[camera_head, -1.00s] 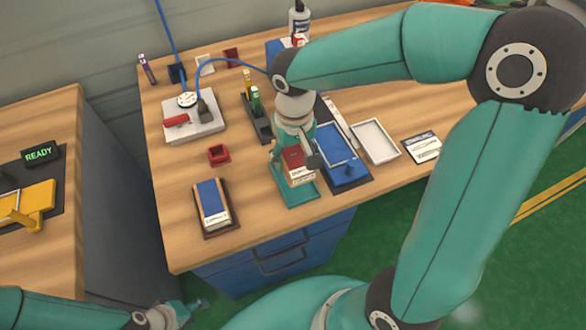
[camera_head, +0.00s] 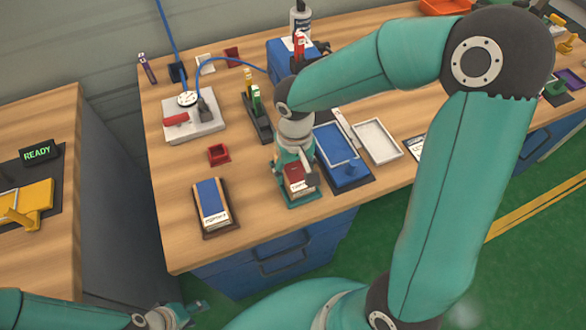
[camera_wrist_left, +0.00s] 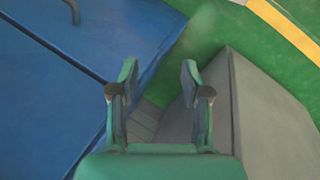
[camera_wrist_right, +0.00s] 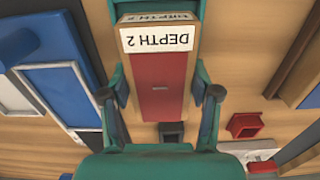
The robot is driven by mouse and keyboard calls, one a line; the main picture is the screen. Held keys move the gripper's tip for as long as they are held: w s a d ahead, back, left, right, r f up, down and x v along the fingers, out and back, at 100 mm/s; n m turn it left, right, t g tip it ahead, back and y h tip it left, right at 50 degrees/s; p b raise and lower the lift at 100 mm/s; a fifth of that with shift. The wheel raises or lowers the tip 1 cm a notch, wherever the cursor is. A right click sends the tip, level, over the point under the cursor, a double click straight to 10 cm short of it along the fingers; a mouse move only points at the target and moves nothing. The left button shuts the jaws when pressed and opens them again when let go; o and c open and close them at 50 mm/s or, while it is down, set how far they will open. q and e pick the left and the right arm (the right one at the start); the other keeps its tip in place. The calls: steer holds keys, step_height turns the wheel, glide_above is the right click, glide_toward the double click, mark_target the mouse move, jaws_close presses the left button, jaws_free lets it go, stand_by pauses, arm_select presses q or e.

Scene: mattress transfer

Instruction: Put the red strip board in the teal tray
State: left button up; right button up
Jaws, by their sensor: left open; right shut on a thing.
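The red strip board (camera_head: 297,174) has a white end label that reads DEPTH 2 in the right wrist view (camera_wrist_right: 158,70). My right gripper (camera_head: 296,163) is shut on it, one finger on each long side. The board is at the teal tray (camera_head: 304,203), within its outline in the head view. The tray's teal edges show beside the board in the right wrist view (camera_wrist_right: 204,40). I cannot tell whether the board rests on the tray floor. My left gripper (camera_wrist_left: 159,82) is open and empty, low in front of the bench, at the head view's bottom left (camera_head: 188,310).
A blue board in a brown tray (camera_head: 211,205) and a small red holder (camera_head: 218,153) lie to the left. Bare wood separates them from the teal tray.

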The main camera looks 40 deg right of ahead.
mark_target(295, 169)
steer(key=shift+f+b, duration=0.3)
steer(key=shift+f, duration=0.05)
steer(key=o, duration=1.2)
steer(key=shift+r, duration=0.1)
steer(key=shift+r+p, duration=0.5)
steer(key=shift+p, duration=0.15)
step_height(295, 169, up, 12)
steer(key=shift+r+p, duration=0.1)
steer(key=shift+p, duration=0.45)
